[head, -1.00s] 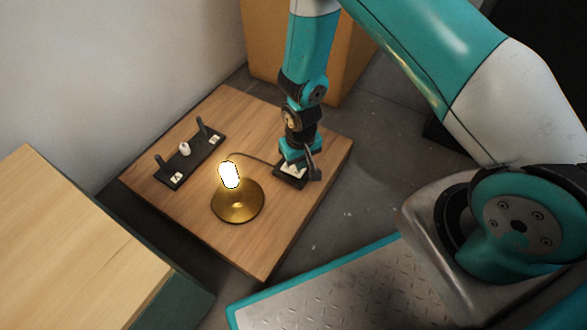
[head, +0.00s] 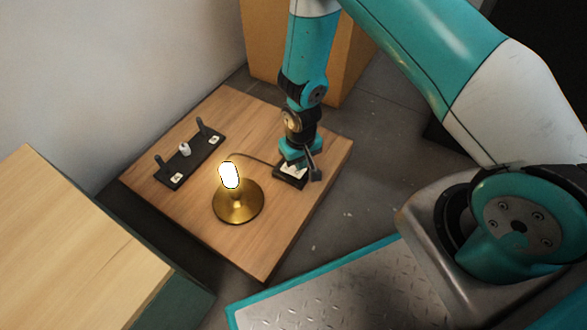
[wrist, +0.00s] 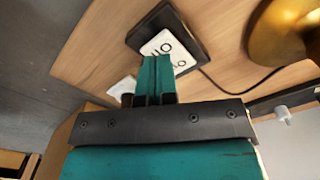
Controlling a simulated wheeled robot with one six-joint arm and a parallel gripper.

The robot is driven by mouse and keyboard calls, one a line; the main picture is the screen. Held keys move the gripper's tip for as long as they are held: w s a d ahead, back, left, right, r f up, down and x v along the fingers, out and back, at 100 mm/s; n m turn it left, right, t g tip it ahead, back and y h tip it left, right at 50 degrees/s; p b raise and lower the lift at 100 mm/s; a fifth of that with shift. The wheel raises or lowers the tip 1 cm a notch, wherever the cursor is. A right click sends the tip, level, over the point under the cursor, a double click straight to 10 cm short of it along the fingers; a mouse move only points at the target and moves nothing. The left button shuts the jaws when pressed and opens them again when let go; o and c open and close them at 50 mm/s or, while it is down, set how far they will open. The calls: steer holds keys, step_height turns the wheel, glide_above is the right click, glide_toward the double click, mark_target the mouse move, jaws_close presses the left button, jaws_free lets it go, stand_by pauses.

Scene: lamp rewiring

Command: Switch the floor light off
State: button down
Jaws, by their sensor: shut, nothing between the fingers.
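The lamp has a round brass base (head: 238,205) and a glowing white bulb (head: 230,175); it stands on the low wooden table. A cord runs from it to a black switch box (head: 288,181) near the table's right side. In the wrist view the switch box (wrist: 193,30) has a white plate (wrist: 170,44) with round and bar marks. My gripper (wrist: 155,60) is shut and empty, its fingertips at the near edge of the plate. I cannot tell whether they touch it. In the head view my gripper (head: 294,164) hides part of the box.
A black holder (head: 190,158) with two upright posts, label plates and a small white bulb (head: 184,149) lies at the table's back left. The wooden table (head: 262,258) is clear in front. A pale wooden surface (head: 70,250) stands at left, a cardboard-coloured box (head: 350,60) behind.

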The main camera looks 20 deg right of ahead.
steer(key=shift+f+b, duration=0.7)
steer(key=shift+f, duration=0.6)
stand_by(1.1)
steer(key=shift+r, duration=0.1)
step_height(320, 180, up, 7)
steer(key=p, duration=0.7)
stand_by(0.4)
